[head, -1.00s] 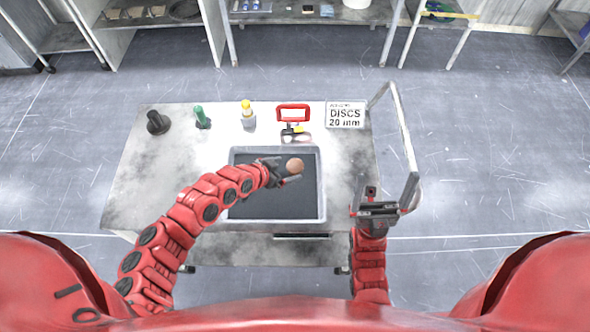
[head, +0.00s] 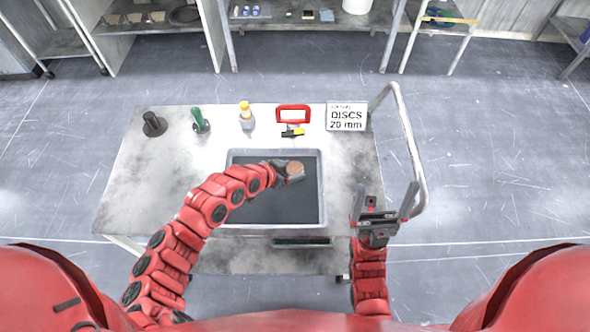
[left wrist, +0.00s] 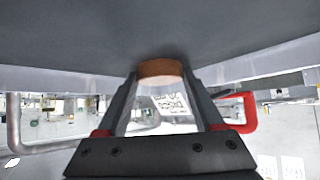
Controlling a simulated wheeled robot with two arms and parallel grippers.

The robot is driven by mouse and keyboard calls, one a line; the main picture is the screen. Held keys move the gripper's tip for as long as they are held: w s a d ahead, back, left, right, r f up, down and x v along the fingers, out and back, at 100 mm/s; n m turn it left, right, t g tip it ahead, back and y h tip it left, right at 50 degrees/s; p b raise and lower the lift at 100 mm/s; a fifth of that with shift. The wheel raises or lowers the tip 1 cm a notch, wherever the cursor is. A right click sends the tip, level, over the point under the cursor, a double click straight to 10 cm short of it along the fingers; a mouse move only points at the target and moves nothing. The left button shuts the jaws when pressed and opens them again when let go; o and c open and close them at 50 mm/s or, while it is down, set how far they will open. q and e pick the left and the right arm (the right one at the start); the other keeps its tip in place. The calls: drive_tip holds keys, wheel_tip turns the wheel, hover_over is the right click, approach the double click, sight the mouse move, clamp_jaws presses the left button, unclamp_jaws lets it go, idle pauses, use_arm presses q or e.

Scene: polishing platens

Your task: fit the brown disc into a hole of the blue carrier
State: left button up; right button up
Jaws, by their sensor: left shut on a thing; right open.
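The brown disc (head: 295,167) is held in my left gripper (head: 291,172), over the dark tray (head: 323,200) on the table. In the left wrist view, the disc (left wrist: 160,68) sits between the two fingertips of my left gripper (left wrist: 161,80), which is shut on it. A dark grey surface lies just beyond the disc there; whether they touch I cannot tell. My right gripper (head: 383,200) is open and empty at the table's right front corner. I cannot make out a blue carrier in either view.
Along the table's back stand a black knob-like piece (head: 153,123), a green-topped item (head: 200,120), a yellow-capped bottle (head: 246,116), a red frame (head: 293,112) with a yellow-black item (head: 293,132), and a discs sign (head: 346,117). The table's left side is clear.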

sight(291, 171)
use_arm(q)
drive_tip(key=c, duration=0.3)
drive_tip(key=shift+r+p, duration=2)
drive_tip(key=shift+r, duration=1.55)
